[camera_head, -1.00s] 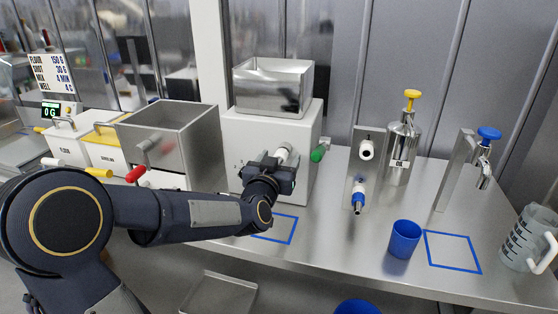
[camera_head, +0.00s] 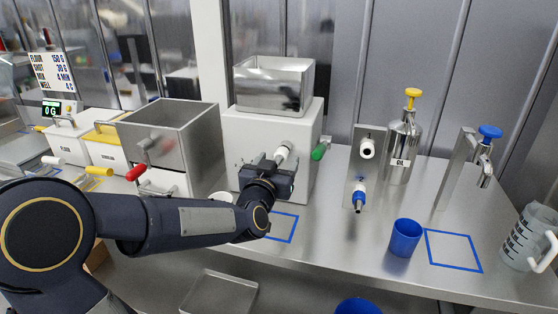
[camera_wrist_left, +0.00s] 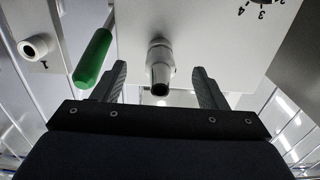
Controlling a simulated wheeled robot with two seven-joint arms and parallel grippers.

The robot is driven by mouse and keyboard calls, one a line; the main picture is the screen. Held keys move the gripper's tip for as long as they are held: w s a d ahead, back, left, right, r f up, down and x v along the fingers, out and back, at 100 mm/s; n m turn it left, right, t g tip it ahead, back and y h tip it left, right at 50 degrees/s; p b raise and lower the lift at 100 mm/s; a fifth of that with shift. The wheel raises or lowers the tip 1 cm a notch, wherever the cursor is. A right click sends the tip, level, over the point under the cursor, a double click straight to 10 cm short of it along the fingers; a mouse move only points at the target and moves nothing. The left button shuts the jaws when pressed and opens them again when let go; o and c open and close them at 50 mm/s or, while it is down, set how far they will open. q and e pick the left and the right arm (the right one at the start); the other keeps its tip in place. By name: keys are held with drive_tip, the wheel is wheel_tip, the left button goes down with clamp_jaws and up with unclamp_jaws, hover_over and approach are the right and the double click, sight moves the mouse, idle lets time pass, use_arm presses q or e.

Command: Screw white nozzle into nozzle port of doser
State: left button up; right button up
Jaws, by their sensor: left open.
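The doser (camera_head: 262,160) is a white box with a steel hopper (camera_head: 275,85) on top. A white nozzle (camera_head: 283,153) sticks out of its front face. In the left wrist view the nozzle (camera_wrist_left: 160,75) points toward the camera with a dark open end, seated at the doser face as far as I can tell; thread depth cannot be seen. My left gripper (camera_head: 275,165) is open in front of the doser. In the wrist view its two fingers (camera_wrist_left: 158,86) stand apart on either side of the nozzle, with gaps and no contact visible. My right gripper is out of view.
A green-handled lever (camera_head: 318,152) sits at the doser's right side. A steel panel (camera_head: 362,172) with white and blue fittings, an oil dispenser (camera_head: 402,148), a blue cup (camera_head: 405,238) and a jug (camera_head: 528,238) stand to the right. A steel bin (camera_head: 172,138) stands left.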

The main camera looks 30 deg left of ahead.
use_arm(q)
drive_tip(key=shift+v, duration=2.45)
